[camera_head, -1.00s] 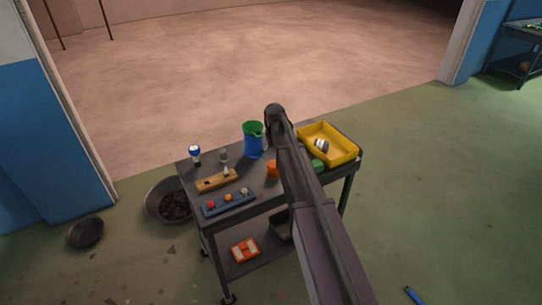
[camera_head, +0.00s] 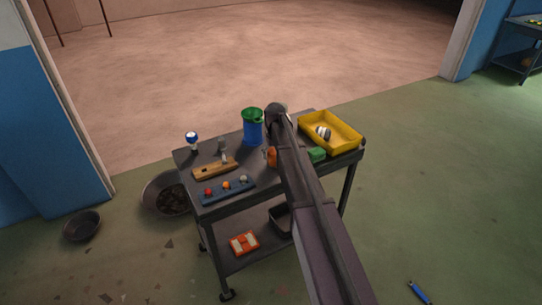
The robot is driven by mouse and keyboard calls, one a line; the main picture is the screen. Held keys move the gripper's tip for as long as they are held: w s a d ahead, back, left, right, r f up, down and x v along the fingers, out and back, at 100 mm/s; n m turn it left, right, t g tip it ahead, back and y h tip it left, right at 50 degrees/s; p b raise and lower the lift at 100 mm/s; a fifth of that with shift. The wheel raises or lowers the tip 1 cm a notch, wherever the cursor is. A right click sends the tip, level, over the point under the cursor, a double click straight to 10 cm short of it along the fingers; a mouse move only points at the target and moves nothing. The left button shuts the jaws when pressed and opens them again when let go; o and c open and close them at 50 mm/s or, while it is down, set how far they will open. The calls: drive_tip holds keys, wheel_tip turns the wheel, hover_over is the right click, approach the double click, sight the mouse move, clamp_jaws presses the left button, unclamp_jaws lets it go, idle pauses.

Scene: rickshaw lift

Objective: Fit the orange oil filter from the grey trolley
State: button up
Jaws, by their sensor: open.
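The grey trolley (camera_head: 205,158) stands in the middle of the head view, with several things on its top. An orange object (camera_head: 271,156), which looks like the oil filter, stands near the middle of the trolley top. My dark arm reaches up across the trolley and covers the right part of the orange object. My gripper does not show; the arm's upper end is at the trolley's far edge, and whatever lies behind the arm is hidden.
Pans lie left; a blue tool (camera_head: 419,292) lies right.

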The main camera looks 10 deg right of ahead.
sight(274, 150)
drive_tip(key=c, duration=1)
drive_tip(key=shift+c, duration=0.3)
drive_tip(key=shift+w+r+p, duration=0.2)
drive_tip(key=shift+r+p, duration=1.3)
drive_tip(key=shift+p, duration=0.05)
drive_tip(key=shift+r+p, duration=2)
wheel_tip(274, 150, up, 16)
drive_tip(key=p, duration=1.6)
drive_tip(key=shift+r, duration=0.1)
